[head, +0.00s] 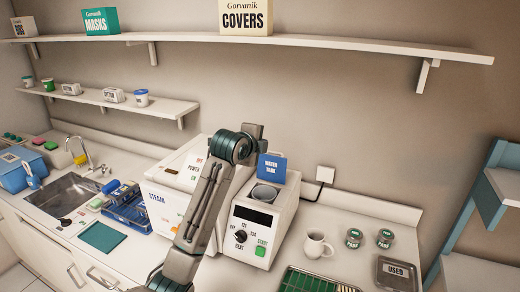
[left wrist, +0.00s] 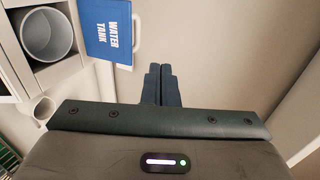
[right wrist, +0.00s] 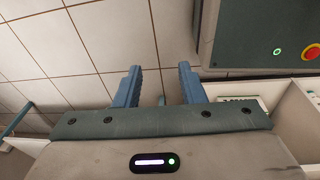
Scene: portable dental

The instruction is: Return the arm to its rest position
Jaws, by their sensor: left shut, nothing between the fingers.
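My left arm rises from the bottom of the head view across the front of the white steam unit (head: 167,192), with its wrist raised near the blue water tank lid (head: 272,168). My left gripper (left wrist: 161,86) is shut and empty in the left wrist view. The water tank lid (left wrist: 108,30) stands beyond its fingers to the left, apart from them, beside the round tank opening (left wrist: 46,34). In the head view my left fingers are hidden behind the wrist. My right gripper (right wrist: 160,86) is open and empty above the tiled floor. It is not in the head view.
A white mug (head: 317,245), two small jars (head: 354,237) and a USED tray (head: 397,272) stand on the right counter, near a green-lined tray (head: 312,283). A blue rack (head: 127,207) and sink (head: 62,192) are at left. A long shelf (head: 330,42) runs overhead.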

